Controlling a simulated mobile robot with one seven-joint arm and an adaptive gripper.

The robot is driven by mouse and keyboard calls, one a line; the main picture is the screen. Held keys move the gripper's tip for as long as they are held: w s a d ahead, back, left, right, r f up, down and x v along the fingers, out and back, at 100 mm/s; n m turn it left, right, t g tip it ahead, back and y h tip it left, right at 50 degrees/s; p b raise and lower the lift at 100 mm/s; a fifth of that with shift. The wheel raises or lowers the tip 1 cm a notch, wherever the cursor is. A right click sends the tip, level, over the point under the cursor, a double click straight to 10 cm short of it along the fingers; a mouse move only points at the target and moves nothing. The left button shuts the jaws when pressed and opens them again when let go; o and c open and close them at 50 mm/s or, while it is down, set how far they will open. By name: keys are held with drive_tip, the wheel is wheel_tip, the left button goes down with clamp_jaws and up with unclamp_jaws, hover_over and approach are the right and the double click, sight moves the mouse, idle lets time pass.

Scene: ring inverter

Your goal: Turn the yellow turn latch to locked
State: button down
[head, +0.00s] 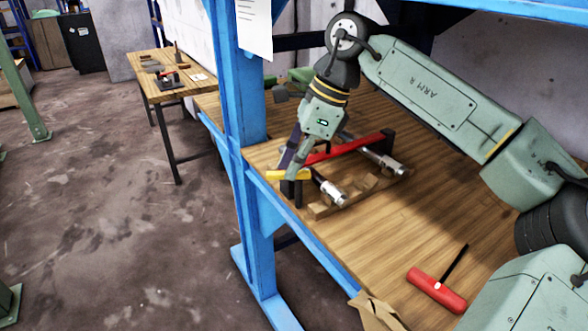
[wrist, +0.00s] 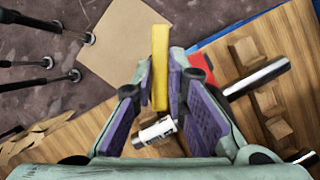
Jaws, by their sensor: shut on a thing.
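The yellow turn latch (head: 274,174) is at the near left end of a red bar (head: 362,143) on black posts, over the wooden workbench. In the head view it lies roughly level, pointing left, and a finger partly covers it. In the wrist view the latch (wrist: 160,60) is a long yellow bar between my fingertips. My gripper (head: 293,168) reaches down from above and is shut on the latch. Its purple-padded fingers flank the bar in the wrist view. The latch's pivot is hidden, and I cannot tell whether it is at locked.
Silver cylinders (head: 331,192) rest on a notched wooden rack (head: 320,210) beside the latch. A blue post (head: 238,90) stands close behind and left. A red T-handled tool (head: 437,290) lies at the front right. The bench between the tool and rack is clear.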

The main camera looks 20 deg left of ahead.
drive_tip(key=m+b, duration=0.1)
drive_tip(key=m, duration=0.1)
drive_tip(key=m+t+b, duration=0.2)
drive_tip(key=m, duration=0.1)
drive_tip(key=shift+w+f+m, duration=0.15)
drive_tip(key=shift+w+m, duration=0.1)
drive_tip(key=shift+m, duration=0.05)
drive_tip(key=m+t+b, duration=0.1)
drive_tip(key=m, duration=0.1)
drive_tip(key=m+t+b, duration=0.1)
drive_tip(key=m, duration=0.1)
drive_tip(key=shift+w+m, duration=0.2)
drive_tip(key=shift+m, duration=0.2)
drive_tip(key=c, duration=1.6)
unclamp_jaws()
drive_tip(key=shift+r, duration=0.25)
